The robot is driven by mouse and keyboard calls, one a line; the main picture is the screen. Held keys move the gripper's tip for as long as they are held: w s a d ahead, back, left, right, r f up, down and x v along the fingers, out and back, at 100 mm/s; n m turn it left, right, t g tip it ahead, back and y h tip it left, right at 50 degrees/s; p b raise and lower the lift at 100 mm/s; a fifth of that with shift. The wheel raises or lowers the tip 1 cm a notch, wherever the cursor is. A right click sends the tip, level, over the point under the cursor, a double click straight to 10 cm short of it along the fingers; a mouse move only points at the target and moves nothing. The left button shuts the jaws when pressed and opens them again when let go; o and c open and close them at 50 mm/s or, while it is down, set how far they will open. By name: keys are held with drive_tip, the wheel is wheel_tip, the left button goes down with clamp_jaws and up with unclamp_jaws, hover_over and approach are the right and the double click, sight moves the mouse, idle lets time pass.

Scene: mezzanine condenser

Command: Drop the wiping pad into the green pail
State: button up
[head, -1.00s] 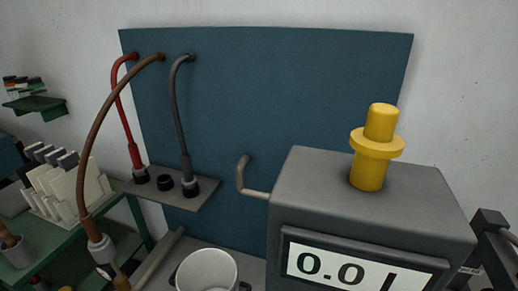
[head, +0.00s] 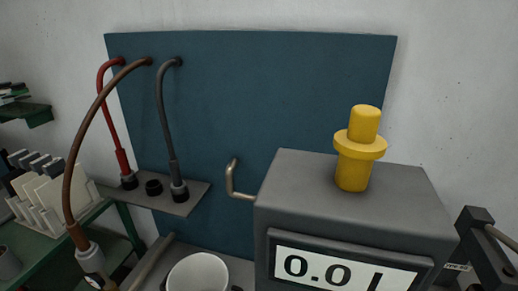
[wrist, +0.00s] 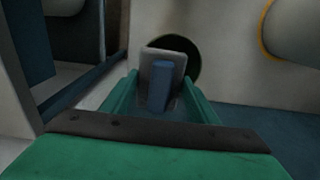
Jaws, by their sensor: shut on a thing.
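My gripper (wrist: 160,98) shows only in the wrist view, as two green fingers running forward from a green body with a dark band. It is shut on a small grey plate with a blue block on its face, which I take to be the wiping pad (wrist: 160,87). The pad sits upright between the fingertips. Its lower part is partly hidden by the fingers. No green pail can be made out in either view.
In the head view, a grey meter box (head: 350,208) with a yellow knob (head: 359,150) stands before a blue panel (head: 270,100). A white cup (head: 197,272) is left of it. A dark round opening (wrist: 190,60) lies behind the pad in the wrist view.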

drive_tip(key=shift+s+a+f, duration=0.1)
drive_tip(key=shift+s+f, duration=0.15)
drive_tip(key=shift+f, duration=0.35)
drive_tip(key=shift+a+f, duration=0.1)
drive_tip(key=shift+f, duration=0.9)
drive_tip(key=o, duration=1.1)
drive_tip(key=shift+w+r, duration=0.1)
drive_tip(key=shift+r, duration=0.05)
